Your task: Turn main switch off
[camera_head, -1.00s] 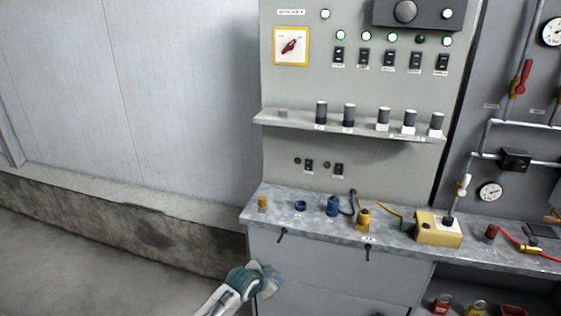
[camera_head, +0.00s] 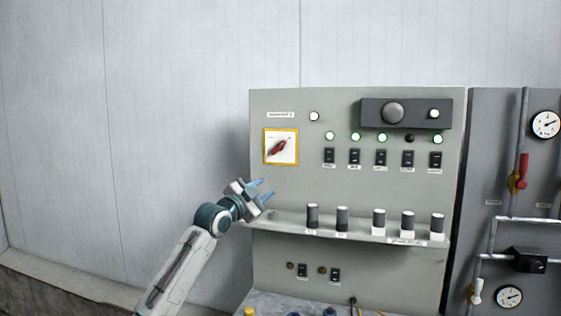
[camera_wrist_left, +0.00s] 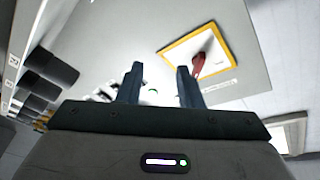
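The main switch is a red rotary handle (camera_head: 278,147) on a white plate with a yellow frame (camera_head: 265,150), at the upper left of the grey control panel (camera_head: 330,190). The handle sits tilted, running from lower left to upper right. My left gripper (camera_head: 268,190) is below the switch and slightly left of it, apart from it. Its two blue fingers are spread and empty. In the left wrist view the fingers (camera_wrist_left: 160,85) point up with a gap, and the red handle (camera_wrist_left: 198,63) shows beyond the right finger. My right gripper is not in view.
A shelf (camera_head: 275,222) with several dark-topped knobs (camera_head: 342,218) juts out below the switch, close to my left gripper. Black rocker switches (camera_head: 381,158) and green lamps (camera_head: 356,137) are right of the switch. The plain wall (camera_head: 120,120) at left leaves free room.

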